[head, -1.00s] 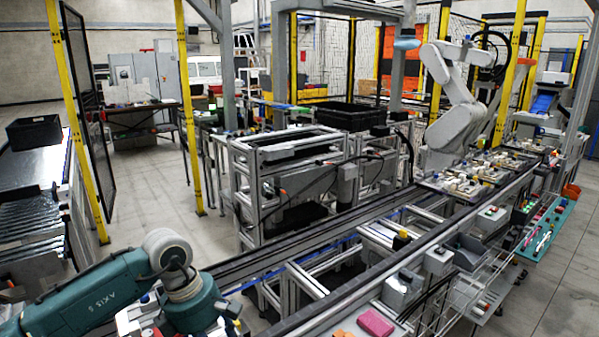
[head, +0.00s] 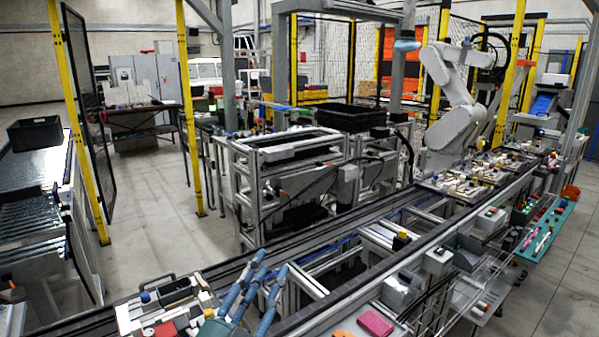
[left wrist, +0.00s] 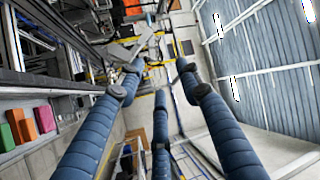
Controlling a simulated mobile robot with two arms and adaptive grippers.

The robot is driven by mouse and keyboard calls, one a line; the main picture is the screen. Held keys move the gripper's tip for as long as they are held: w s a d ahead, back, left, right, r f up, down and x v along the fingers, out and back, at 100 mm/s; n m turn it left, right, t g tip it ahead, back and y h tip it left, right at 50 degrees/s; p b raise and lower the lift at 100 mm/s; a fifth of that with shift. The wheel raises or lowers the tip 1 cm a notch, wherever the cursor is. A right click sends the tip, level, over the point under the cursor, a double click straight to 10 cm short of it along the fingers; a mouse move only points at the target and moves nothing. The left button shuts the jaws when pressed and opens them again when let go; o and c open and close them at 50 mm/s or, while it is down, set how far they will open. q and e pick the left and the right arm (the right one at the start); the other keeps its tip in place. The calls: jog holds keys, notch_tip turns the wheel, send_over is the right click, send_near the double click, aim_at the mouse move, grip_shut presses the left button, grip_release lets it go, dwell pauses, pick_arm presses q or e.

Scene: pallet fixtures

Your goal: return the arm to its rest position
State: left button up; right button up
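My left gripper (head: 268,264) shows at the bottom of the head view, its blue segmented fingers pointing up and away over the near end of the conveyor. In the left wrist view its fingers (left wrist: 160,76) are spread apart with nothing between them, so it is open and empty. Most of the left arm is out of the head view. My right gripper is not in view.
A pallet with small parts (head: 160,308) lies on the conveyor just left of the gripper. The conveyor rail (head: 330,305) runs beside it to the right. A pink block (head: 375,323) sits at the bottom. Clear floor (head: 150,220) lies beyond the conveyor.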

pick_arm(q)
jog(key=s+a+f+n+g+y, duration=0.4)
jog(key=a+f+n, duration=0.2)
jog(key=f, duration=0.5)
jog(key=s+a+f+n+g+y, duration=0.35)
jog(key=a+f+n, duration=0.2)
jog(key=f, duration=0.45)
jog(key=s+a+f+n+g, duration=0.15)
jog(key=s+f+g, duration=0.25)
jog(key=s+f, duration=0.5)
jog(key=s+a+f+n+g, duration=0.15)
jog(key=s+f+g, duration=0.3)
jog(key=s, duration=0.95)
notch_tip(320, 180, down, 26)
jog(key=g+b, duration=0.1)
jog(key=b, duration=0.1)
jog(key=s+a+f+g+b, duration=0.1)
jog(key=s+a+f, duration=0.1)
jog(key=s+f, duration=1.7)
jog(key=shift+a+f+g, duration=0.25)
jog(key=shift+f+g, duration=0.1)
jog(key=shift+g, duration=0.05)
